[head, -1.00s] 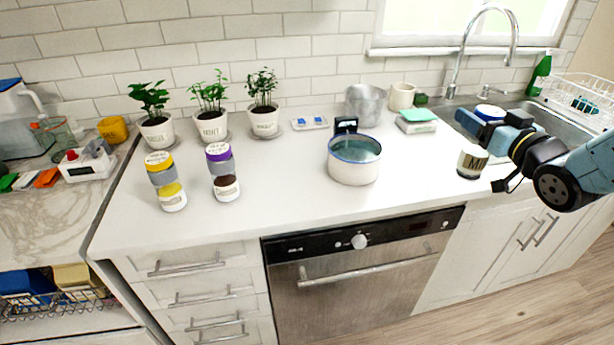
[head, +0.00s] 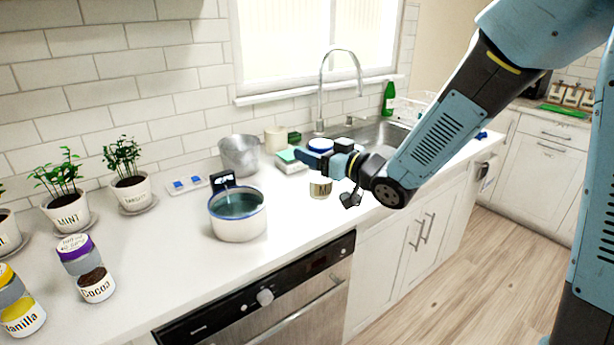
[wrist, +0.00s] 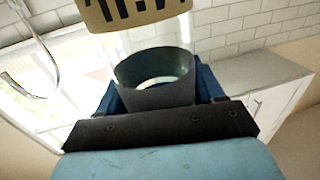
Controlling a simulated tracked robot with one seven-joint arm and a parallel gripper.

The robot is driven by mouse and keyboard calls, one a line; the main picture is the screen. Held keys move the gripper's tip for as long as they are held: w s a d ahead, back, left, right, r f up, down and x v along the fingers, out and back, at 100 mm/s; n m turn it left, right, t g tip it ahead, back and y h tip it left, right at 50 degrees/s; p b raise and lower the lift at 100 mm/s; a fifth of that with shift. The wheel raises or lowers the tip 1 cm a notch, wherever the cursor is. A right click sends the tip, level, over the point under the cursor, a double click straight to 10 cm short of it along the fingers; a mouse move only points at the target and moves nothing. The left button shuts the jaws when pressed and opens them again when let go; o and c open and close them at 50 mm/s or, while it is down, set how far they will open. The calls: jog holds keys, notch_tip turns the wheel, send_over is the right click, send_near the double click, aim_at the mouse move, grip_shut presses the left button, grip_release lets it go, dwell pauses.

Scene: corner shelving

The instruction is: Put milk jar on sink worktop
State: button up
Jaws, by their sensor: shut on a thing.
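The milk jar has a blue-and-white lid (head: 320,145) and a cream label with dark letters (head: 320,188). It stands roughly upright in the head view, left of the sink (head: 375,133), over the white worktop (head: 300,215). My gripper (head: 318,163) is shut around the jar's middle, between lid and label, and hides that part. I cannot tell whether the jar's base touches the worktop. In the wrist view the jar's label (wrist: 135,12) shows at the top edge, with clear glass and a dark ring below it.
A white pot with a blue rim (head: 238,228) stands left of the jar. A metal bucket (head: 240,155), a cream cup (head: 275,138) and a sponge stack (head: 288,160) stand behind. The tap (head: 322,95) rises at the back. Worktop between pot and jar is clear.

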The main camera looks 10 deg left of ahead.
jog(key=w+a+f, duration=0.4)
jog(key=w+f, duration=0.1)
jog(key=f, duration=0.4)
jog(key=shift+w+f, duration=0.25)
jog(key=shift+f, duration=0.1)
jog(key=shift+d, duration=0.1)
jog(key=o, duration=1.4)
jog(key=shift+f, duration=0.1)
jog(key=shift+c, duration=0.2)
jog(key=v, duration=1.2)
